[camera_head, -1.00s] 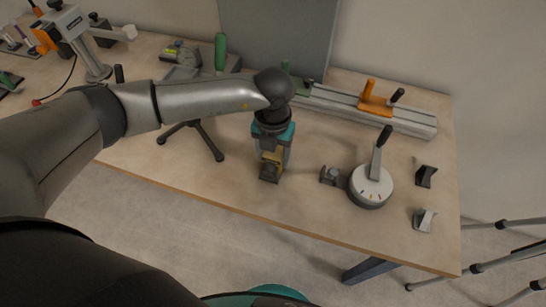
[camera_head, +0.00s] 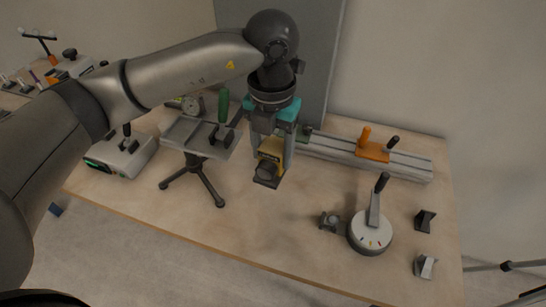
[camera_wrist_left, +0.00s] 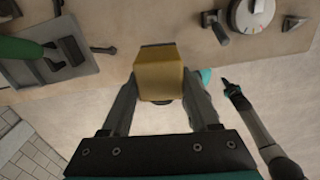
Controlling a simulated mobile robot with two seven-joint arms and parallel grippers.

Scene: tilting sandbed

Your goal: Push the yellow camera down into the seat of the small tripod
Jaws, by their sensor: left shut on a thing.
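My left gripper (camera_head: 270,150) is shut on the yellow camera (camera_head: 269,157), which hangs between the fingers with its dark lens end low and toward the front. The camera also shows as a yellow block between the fingers in the left wrist view (camera_wrist_left: 159,76). It looks held above the table and apart from other things. A small black three-legged tripod (camera_head: 207,183) stands left of it.
The grey tray (camera_head: 181,136) with a green handle (camera_head: 223,106) lies close left of my gripper. A rail with an orange slider (camera_head: 373,151) runs behind. A dial with a lever (camera_head: 370,234) and small dark blocks stand right. The table's front middle is clear.

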